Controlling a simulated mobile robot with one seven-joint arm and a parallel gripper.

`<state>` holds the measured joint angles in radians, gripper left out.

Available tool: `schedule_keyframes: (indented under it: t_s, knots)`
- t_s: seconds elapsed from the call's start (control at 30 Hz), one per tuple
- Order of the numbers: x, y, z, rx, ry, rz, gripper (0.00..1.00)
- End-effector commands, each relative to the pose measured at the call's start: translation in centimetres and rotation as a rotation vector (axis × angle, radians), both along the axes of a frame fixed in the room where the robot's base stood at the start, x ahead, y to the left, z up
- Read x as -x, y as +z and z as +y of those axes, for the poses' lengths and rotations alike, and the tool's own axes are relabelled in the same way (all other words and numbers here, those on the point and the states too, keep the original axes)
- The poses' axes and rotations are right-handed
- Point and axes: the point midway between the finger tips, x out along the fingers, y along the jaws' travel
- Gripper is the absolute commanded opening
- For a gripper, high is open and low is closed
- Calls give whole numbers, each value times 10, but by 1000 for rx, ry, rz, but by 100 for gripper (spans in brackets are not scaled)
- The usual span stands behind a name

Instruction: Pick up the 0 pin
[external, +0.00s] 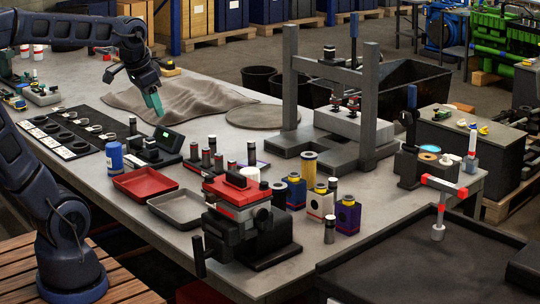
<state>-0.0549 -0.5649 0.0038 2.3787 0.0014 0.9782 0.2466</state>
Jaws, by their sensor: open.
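My gripper (154,104), with teal fingers, hangs above the bench beside the grey cloth, with nothing visible between its fingers. It is open. Several small dark pin-like cylinders stand on the bench: a cluster (206,157) behind the red tray, another upright one (251,152) to its right, and one (330,232) near the front. A dark mat (86,119) at left carries rings, small parts and white label cards. The labels are too small to read, so I cannot tell which piece is the 0 pin.
A red tray (145,183) and grey tray (178,207) lie mid-bench, beside a red-topped vise (240,215). A blue can (115,157) stands near the mat. A grey press frame (335,110) stands at right. Bottles (297,190) crowd the front. The crumpled cloth (185,99) lies behind.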

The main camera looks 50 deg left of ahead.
Motion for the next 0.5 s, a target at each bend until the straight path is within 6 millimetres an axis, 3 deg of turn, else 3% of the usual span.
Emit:
schedule_keyframes:
  t_s: [0.2,0.5]
  knots:
    - [-62,16,21,-56,-129,46,51]
    - [-147,22,58,-120,-316,107,51]
